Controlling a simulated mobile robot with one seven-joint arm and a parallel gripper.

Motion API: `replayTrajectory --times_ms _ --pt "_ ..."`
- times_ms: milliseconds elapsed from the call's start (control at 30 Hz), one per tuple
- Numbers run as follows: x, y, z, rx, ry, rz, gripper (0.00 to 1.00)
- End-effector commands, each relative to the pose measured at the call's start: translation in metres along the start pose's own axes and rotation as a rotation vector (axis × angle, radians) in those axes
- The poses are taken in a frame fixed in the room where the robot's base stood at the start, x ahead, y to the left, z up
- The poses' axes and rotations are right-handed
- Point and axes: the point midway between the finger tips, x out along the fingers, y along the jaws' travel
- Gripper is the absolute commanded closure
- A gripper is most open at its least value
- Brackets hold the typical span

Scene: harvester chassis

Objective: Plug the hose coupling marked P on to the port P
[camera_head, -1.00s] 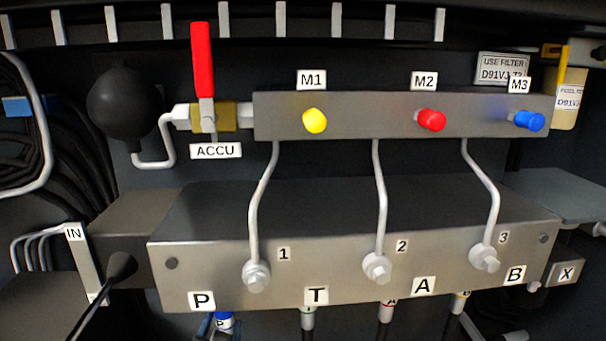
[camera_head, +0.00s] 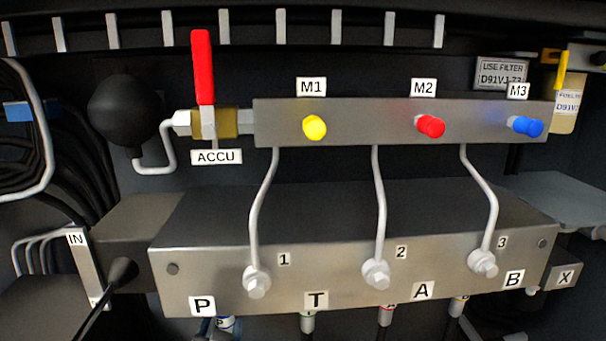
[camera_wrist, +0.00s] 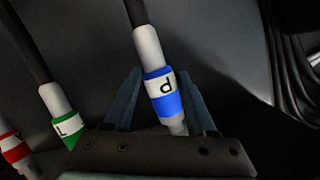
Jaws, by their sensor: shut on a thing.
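The hose coupling marked P (camera_wrist: 162,92) has a blue and white band and sits between the fingers of my gripper (camera_wrist: 160,80) in the wrist view. My gripper is shut on it. I cannot tell whether the coupling touches the port.
In the wrist view, a green-banded coupling marked T (camera_wrist: 66,126) and a red-banded coupling (camera_wrist: 14,148) stand left of my gripper. A black lever (camera_head: 121,272) stands at left.

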Motion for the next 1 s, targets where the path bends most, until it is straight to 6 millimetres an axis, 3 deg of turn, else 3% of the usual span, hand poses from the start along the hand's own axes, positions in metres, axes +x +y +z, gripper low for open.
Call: replayTrajectory --times_ms 1000 --pt "-0.007 -0.011 -0.023 0.001 0.01 -0.007 1.0"
